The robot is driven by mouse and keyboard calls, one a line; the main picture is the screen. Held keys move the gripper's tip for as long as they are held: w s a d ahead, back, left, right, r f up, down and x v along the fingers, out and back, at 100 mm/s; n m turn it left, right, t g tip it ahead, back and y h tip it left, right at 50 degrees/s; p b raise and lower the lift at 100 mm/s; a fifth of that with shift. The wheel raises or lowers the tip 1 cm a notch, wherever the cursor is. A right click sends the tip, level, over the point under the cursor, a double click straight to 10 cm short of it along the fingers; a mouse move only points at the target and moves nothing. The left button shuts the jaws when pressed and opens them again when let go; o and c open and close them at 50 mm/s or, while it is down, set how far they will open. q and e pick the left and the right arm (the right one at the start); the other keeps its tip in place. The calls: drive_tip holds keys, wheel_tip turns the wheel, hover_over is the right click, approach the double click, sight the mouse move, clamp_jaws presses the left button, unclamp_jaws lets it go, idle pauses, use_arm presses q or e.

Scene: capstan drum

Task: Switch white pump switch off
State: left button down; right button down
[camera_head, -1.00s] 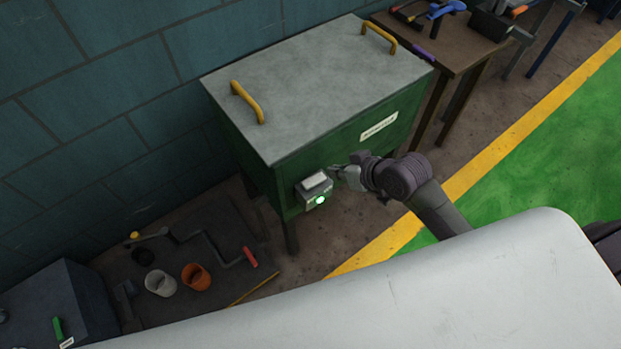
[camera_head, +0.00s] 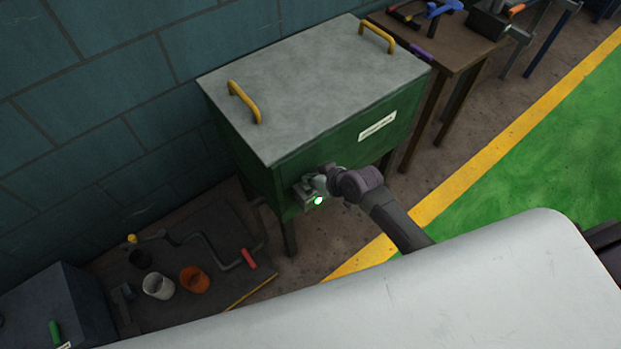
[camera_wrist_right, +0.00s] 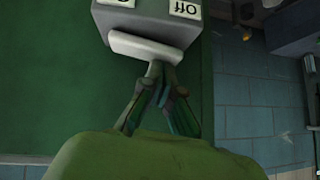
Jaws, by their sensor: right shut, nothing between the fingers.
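The white pump switch (camera_wrist_right: 146,47) is a pale rocker plate on a small grey box (camera_wrist_right: 165,22) fixed to the front of a green cabinet. In the right wrist view the box carries a label reading "Off". In the head view the box shows a lit green lamp (camera_head: 318,201), and the gripper partly covers the switch. My right gripper (camera_wrist_right: 158,68) is shut and empty. Its fingertips are at the edge of the white plate; I cannot tell if they press it. My left gripper is not in view.
The green cabinet (camera_head: 330,150) has a grey lid with two yellow handles. A dark mat on the floor to the left holds a white cup (camera_head: 158,286), an orange cup (camera_head: 194,279) and a crank handle. A brown table (camera_head: 455,50) with tools stands at the back right.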

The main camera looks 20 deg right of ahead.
drive_tip(key=shift+a+f, duration=0.15)
drive_tip(key=shift+f, duration=0.15)
idle(0.4)
drive_tip(key=shift+w+d+r, duration=0.2)
drive_tip(key=shift+d+r, duration=0.05)
drive_tip(key=shift+d, duration=0.5)
drive_tip(key=shift+r+p, duration=0.2)
drive_tip(key=shift+p, duration=0.2)
drive_tip(key=r+p, duration=0.4)
drive_tip(key=shift+s+a+r, duration=0.25)
drive_tip(key=shift+s+a, duration=0.05)
drive_tip(key=shift+s, duration=0.1)
drive_tip(key=s+d+r, duration=0.1)
drive_tip(key=s+r, duration=0.5)
drive_tip(key=shift+s, duration=0.25)
